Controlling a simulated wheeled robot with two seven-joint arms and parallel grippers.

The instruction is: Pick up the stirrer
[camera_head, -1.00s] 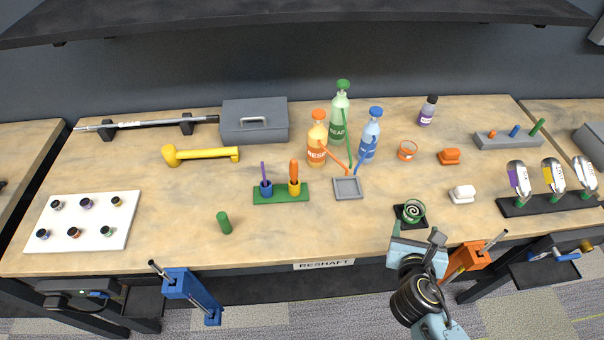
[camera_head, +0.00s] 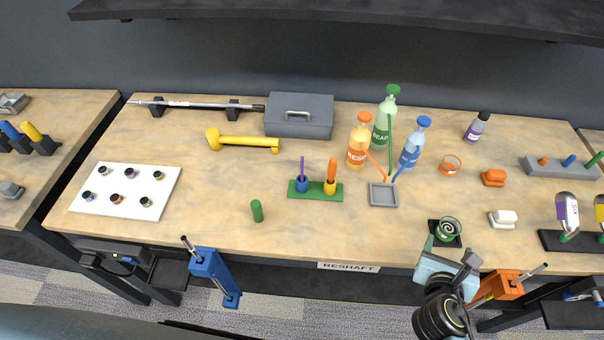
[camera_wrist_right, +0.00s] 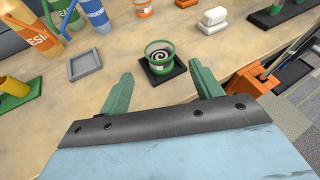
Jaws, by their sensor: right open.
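On a green stand (camera_head: 315,196), a thin purple stick (camera_head: 302,166) stands in a blue cup (camera_head: 302,185) and a thicker orange-handled tool (camera_head: 332,170) stands in a yellow cup (camera_head: 329,187). I cannot tell for certain which is the stirrer. My right gripper (camera_head: 448,252) is open and empty at the table's front edge, right of the stand. In the right wrist view, its green fingers (camera_wrist_right: 163,88) are apart, just short of a green spiral-topped pot (camera_wrist_right: 160,58) on a black pad. My left gripper is not in view.
Orange, green and blue bottles (camera_head: 359,143) stand behind a grey tray (camera_head: 383,195). A green cylinder (camera_head: 257,211) and yellow mallet (camera_head: 243,141) lie left. A blue clamp (camera_head: 215,275) hangs at the front edge. Bare wood lies between the stand and front edge.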

